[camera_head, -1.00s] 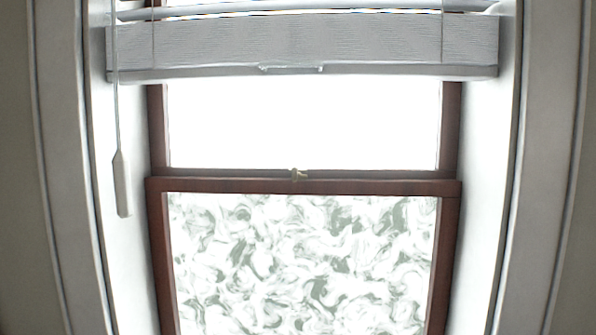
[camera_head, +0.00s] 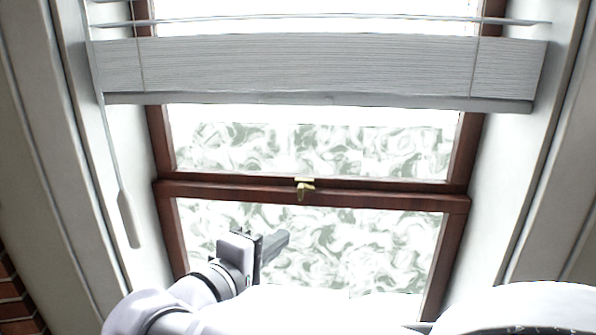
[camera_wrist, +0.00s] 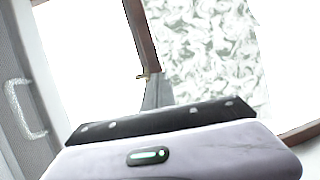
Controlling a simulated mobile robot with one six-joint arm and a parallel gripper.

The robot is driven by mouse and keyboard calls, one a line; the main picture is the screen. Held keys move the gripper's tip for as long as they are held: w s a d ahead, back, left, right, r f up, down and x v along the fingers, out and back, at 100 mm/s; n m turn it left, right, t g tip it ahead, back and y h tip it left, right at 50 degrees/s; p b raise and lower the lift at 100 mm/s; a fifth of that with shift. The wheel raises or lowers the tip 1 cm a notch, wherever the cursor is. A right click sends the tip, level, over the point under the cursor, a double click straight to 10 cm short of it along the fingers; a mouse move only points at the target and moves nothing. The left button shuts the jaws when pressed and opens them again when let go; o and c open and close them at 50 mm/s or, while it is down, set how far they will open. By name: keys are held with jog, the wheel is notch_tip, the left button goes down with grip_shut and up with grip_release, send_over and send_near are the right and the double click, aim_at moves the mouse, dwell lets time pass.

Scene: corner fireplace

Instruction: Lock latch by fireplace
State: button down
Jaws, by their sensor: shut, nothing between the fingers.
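The latch (camera_head: 304,188) is a small brass-coloured piece at the middle of the window's brown meeting rail (camera_head: 380,194). In the wrist view the latch (camera_wrist: 143,76) shows as a small yellowish bit just past the fingertips. My gripper (camera_head: 284,238) is in front of the lower pane, below and left of the latch in the head view. In the wrist view my gripper (camera_wrist: 157,90) looks shut, its fingers pointing toward the latch. I cannot tell whether the tips touch it. Nothing is held.
A grey blind (camera_head: 310,70) hangs across the upper window. Its wand (camera_head: 129,218) hangs at the left jamb. The window recess has pale side walls, and brick (camera_head: 14,295) shows at the lower left. The space before the lower pane's right half looks clear.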

jog(key=a+r+n+t+y, duration=0.1)
jog(key=a+r+n+t, duration=0.1)
jog(key=a, duration=0.4)
jog(key=shift+w+a+r+t+p, duration=0.2)
jog(key=shift+w+r+t+p, duration=0.2)
jog(key=shift+r, duration=0.4)
jog(key=shift+w, duration=0.15)
jog(key=p, duration=0.2)
send_near(306, 188)
jog(key=w+r, duration=0.2)
jog(key=w, duration=0.1)
jog(key=shift+a+f, duration=0.25)
jog(key=shift+s+f+y+b, duration=0.1)
jog(key=shift+y+b, duration=0.4)
jog(key=shift+b, duration=0.25)
